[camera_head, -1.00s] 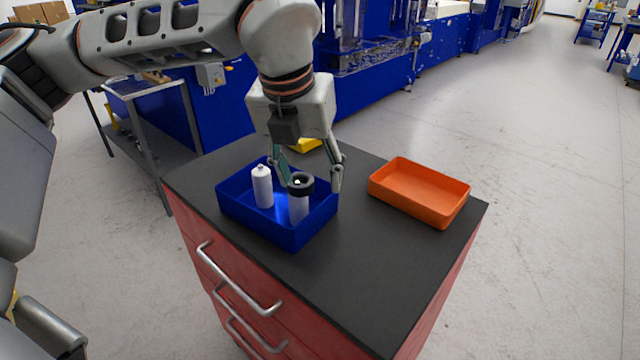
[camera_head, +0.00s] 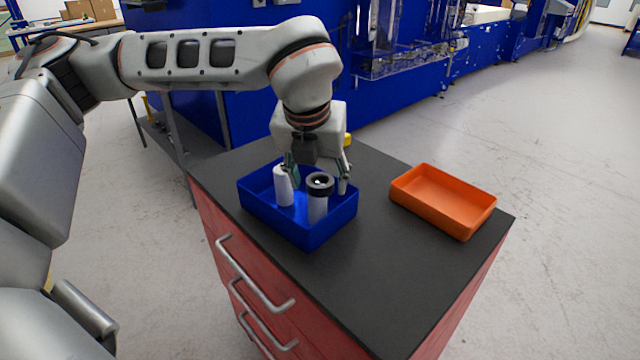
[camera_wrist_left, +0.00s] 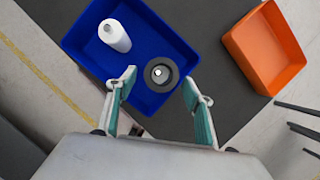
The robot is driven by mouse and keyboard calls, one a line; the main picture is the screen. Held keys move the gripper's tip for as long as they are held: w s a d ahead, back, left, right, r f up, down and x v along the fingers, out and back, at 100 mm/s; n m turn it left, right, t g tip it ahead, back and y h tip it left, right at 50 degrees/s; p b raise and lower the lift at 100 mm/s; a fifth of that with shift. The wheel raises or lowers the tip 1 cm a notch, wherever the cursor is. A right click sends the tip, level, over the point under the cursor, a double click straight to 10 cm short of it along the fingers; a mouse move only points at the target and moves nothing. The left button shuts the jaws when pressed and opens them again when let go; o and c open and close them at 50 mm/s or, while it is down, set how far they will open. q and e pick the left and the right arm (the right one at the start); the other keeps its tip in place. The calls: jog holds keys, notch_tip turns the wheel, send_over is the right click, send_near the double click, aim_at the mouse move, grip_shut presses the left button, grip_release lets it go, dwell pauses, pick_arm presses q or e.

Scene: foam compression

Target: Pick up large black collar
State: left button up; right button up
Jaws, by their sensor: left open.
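The large black collar (camera_head: 320,184) is a dark ring around the top of a white cylinder (camera_head: 317,208) that stands upright in the blue bin (camera_head: 270,219). In the left wrist view the collar (camera_wrist_left: 161,74) shows from above, between and just beyond the fingertips. My left gripper (camera_head: 318,180) is open over the bin, with one finger on each side of the collar; in the left wrist view its fingers (camera_wrist_left: 158,83) are apart and hold nothing. I cannot tell whether a finger touches the collar. My right gripper is not in view.
A white bottle (camera_head: 284,187) stands in the same bin, left of the collar and close to the left finger. An orange tray (camera_head: 445,201) sits empty on the right of the dark countertop (camera_head: 400,265). A yellow object (camera_head: 348,139) is partly hidden behind my gripper.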

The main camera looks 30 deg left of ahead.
pick_arm(q)
jog(key=shift+f, duration=0.1)
jog(key=c, duration=1.2)
